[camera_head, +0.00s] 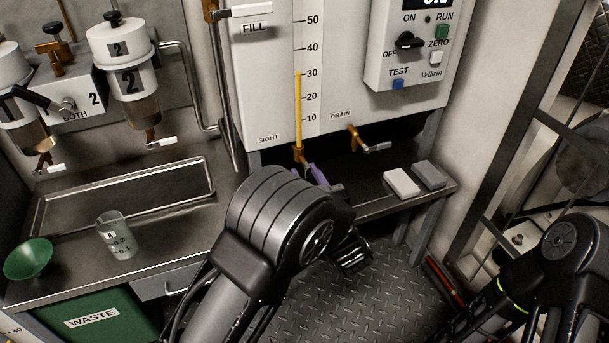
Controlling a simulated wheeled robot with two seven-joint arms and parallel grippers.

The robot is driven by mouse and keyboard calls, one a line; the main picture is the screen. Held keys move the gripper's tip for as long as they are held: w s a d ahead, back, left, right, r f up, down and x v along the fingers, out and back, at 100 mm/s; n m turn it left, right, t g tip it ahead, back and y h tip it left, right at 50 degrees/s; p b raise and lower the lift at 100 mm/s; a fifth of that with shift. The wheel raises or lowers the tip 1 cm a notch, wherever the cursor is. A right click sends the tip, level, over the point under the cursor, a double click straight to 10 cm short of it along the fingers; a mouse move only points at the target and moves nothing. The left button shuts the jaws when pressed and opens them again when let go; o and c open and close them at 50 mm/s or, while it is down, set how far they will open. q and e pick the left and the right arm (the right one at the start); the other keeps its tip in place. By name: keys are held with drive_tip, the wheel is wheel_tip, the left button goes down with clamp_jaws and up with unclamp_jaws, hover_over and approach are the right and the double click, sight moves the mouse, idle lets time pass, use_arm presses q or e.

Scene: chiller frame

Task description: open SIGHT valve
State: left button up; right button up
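The SIGHT valve (299,154) is a small brass fitting at the foot of the yellow sight column, right of the SIGHT label on the white panel. Its handle is largely hidden by my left gripper (311,175). The purple fingertips of that gripper show just below and right of the brass fitting, behind my dark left arm. Whether they touch the handle, and how far apart they are, I cannot tell. My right arm is at the lower right; its gripper is not visible.
The DRAIN valve (358,140), with a pale lever, is close on the right. Two blocks, white (401,182) and grey (429,174), lie on the shelf. A beaker (116,235) and green funnel (29,259) stand on the left bench. A metal frame (515,165) rises at right.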

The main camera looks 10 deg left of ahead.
use_arm(q)
drive_tip(key=shift+o, duration=0.2)
drive_tip(key=shift+a, duration=0.1)
drive_tip(key=shift+s, duration=0.15)
drive_tip(key=shift+s+d, duration=0.25)
drive_tip(key=p+v, duration=0.1)
drive_tip(key=v, duration=0.6)
drive_tip(key=shift+f, duration=0.1)
